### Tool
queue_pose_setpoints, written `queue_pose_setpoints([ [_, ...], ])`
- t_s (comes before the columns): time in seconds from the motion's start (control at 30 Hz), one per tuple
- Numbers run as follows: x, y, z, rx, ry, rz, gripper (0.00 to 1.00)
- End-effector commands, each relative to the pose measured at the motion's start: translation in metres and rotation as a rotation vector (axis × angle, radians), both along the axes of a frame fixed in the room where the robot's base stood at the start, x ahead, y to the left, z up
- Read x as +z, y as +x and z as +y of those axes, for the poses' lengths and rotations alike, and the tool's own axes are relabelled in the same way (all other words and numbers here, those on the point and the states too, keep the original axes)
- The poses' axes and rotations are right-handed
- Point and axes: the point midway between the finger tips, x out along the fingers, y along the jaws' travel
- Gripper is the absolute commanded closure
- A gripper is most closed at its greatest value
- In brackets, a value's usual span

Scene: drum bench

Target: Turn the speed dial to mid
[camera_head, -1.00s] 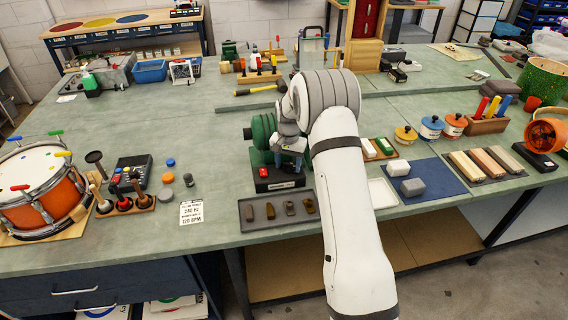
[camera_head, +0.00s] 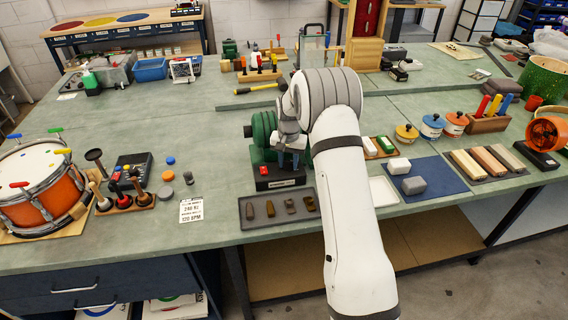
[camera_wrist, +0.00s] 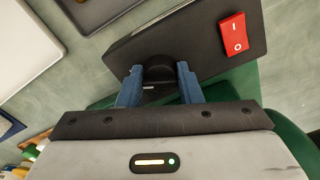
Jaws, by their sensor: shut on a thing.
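The speed dial (camera_wrist: 159,72) is a round black knob on the dark front panel of a green bench machine (camera_head: 262,130). In the wrist view my gripper (camera_wrist: 158,84) has its two blue fingers on either side of the knob, shut on it. A small light mark shows at the knob's near edge; the dial's scale cannot be read. A red rocker switch (camera_wrist: 233,34) marked I and O is on the same panel, to the right of the knob. In the head view my gripper (camera_head: 287,161) is at the machine's front, partly hidden by my arm.
A dark tray (camera_head: 297,221) with several small blocks lies just in front of the machine. A mallet stand (camera_head: 127,207) and an orange drum (camera_head: 48,203) stand left.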

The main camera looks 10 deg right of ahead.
Motion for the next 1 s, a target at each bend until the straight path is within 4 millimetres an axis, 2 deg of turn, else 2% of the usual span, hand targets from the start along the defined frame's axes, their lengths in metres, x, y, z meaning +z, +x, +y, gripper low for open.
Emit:
queue_pose_setpoints([
  [0.7,0.0022,0.0044,-0.0012,0.637,-0.005,-0.017,0.91],
  [1.0,0.0033,0.0046,-0.001,0.844,-0.006,-0.018,0.91],
])
